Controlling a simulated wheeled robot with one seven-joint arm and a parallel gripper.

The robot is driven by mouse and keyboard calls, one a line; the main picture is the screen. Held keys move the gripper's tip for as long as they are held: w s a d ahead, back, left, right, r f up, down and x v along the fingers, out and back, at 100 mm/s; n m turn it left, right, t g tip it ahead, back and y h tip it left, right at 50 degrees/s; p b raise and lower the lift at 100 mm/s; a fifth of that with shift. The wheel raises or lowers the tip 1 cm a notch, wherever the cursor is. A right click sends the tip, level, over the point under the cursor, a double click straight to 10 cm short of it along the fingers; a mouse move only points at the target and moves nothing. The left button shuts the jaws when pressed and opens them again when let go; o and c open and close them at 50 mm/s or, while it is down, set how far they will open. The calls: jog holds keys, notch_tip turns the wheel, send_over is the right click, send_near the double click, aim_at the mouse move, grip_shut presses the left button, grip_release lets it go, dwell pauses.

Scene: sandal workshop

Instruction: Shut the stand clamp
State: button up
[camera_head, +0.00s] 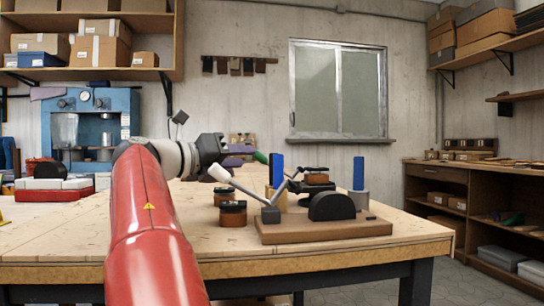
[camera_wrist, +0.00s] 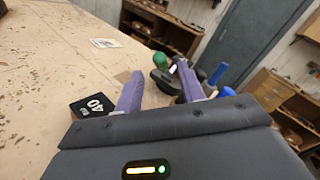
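The stand (camera_head: 325,230) is a brown base on the bench, right of centre in the head view. It carries a black half-round block (camera_head: 332,207) and a tilted lever with a pale end (camera_head: 220,173) that rises to the left. A green knob (camera_head: 260,157) shows above it, close to my gripper; which part it joins is unclear. Nothing is visibly held.
Blue-topped posts (camera_head: 277,170) (camera_head: 358,173) and dark-lidded jars (camera_head: 232,213) stand around the stand. A black block marked 40 (camera_wrist: 92,105) lies beside the left finger in the wrist view. The bench (camera_head: 60,235) is clear at the front left. Shelves (camera_head: 435,185) line the right wall.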

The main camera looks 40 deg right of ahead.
aim_at(263, 156)
jog(key=d, duration=0.8)
grip_shut()
jog(key=shift+p, duration=0.3)
